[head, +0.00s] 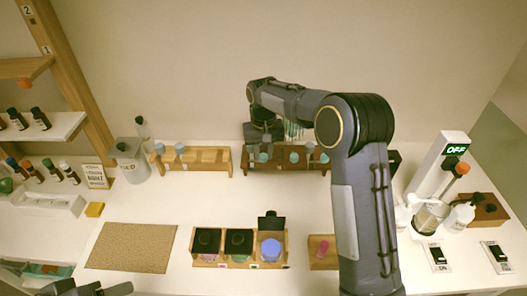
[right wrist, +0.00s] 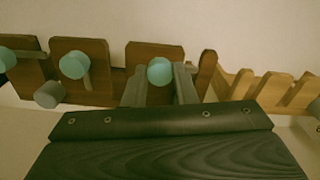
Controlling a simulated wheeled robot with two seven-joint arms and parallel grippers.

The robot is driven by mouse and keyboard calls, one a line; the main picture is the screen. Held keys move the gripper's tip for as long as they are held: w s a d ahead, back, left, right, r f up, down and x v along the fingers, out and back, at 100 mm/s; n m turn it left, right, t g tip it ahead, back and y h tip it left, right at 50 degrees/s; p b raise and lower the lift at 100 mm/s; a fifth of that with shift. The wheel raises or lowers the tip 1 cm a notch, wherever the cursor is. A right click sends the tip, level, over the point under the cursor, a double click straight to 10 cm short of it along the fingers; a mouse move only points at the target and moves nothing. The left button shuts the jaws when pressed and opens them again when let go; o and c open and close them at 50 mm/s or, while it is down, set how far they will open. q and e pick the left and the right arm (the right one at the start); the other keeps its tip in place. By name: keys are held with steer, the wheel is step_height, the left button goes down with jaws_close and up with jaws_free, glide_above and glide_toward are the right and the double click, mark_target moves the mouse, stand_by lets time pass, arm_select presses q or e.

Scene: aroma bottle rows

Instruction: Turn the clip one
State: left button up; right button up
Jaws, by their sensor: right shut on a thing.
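A dark brown slotted rack (head: 285,168) stands against the back wall and holds teal-topped pieces. My right gripper (head: 262,147) reaches down at its left end. In the right wrist view, the right gripper (right wrist: 160,85) is shut on a teal-topped piece (right wrist: 159,71), with one finger on each side; the piece is at the rack, near the light rack. Its lower part is hidden. Another teal-topped piece (right wrist: 74,65) sits in the neighbouring slot. I cannot tell which thing is the clip. My left gripper (head: 95,289) shows only partly at the bottom left edge.
A light wooden rack (head: 193,166) stands left of the dark one.

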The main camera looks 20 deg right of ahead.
mark_target(263, 155)
steer(key=shift+r+n, duration=0.1)
steer(key=shift+n, duration=0.4)
steer(key=o, duration=1)
steer(key=shift+r, duration=0.5)
step_height(263, 155, up, 7)
steer(key=shift+f+b, duration=0.2)
steer(key=shift+b, duration=0.45)
